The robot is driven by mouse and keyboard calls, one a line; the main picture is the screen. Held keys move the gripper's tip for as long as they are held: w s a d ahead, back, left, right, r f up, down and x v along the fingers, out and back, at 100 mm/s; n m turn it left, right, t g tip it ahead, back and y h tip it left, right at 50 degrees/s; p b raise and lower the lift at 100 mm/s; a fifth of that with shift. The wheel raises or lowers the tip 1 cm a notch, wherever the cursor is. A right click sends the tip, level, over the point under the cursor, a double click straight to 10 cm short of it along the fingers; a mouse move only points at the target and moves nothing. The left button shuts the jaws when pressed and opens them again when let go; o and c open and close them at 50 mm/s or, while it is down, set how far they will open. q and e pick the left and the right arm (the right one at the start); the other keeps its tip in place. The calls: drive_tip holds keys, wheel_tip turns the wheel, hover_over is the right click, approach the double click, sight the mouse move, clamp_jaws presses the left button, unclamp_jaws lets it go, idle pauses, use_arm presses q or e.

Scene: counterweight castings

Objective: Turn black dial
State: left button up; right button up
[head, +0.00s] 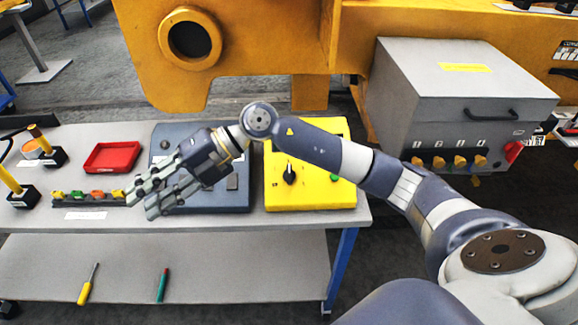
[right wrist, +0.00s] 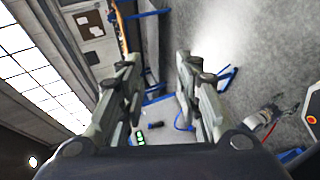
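The black dial (head: 289,174) sits on the face of a yellow box (head: 312,198) on the bench. A green button (head: 334,177) is to its right on the same box. My right arm crosses above the yellow box. My right gripper (head: 139,199) is left of the dial, over the left part of the dark grey panel (head: 232,202), pointing left, away from the dial. Its two fingers are apart with nothing between them, as the right wrist view (right wrist: 157,62) also shows. The dial is not seen in the right wrist view. My left gripper is not in view.
On the bench (head: 90,222) are a red tray (head: 112,157) and a rack of small coloured parts (head: 88,198). Two screwdrivers lie on the lower shelf (head: 215,285). A grey control box (head: 450,85) with yellow knobs and a red switch stands right, beside a large yellow frame (head: 265,50).

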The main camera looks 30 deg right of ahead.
drive_tip(key=w+d+f+h, duration=0.2)
drive_tip(key=d+f+h, duration=0.3)
drive_tip(key=d, duration=0.5)
wheel_tip(320, 180, up, 3)
drive_tip(key=m+g+h, duration=0.1)
drive_tip(key=m+h, duration=0.3)
drive_tip(key=h, duration=0.5)
hover_over(289, 169)
wheel_tip(289, 169, down, 9)
drive_tip(key=p, duration=0.3)
drive_tip(key=shift+s, duration=0.1)
drive_tip(key=shift+f, duration=0.65)
drive_tip(key=c, duration=0.7)
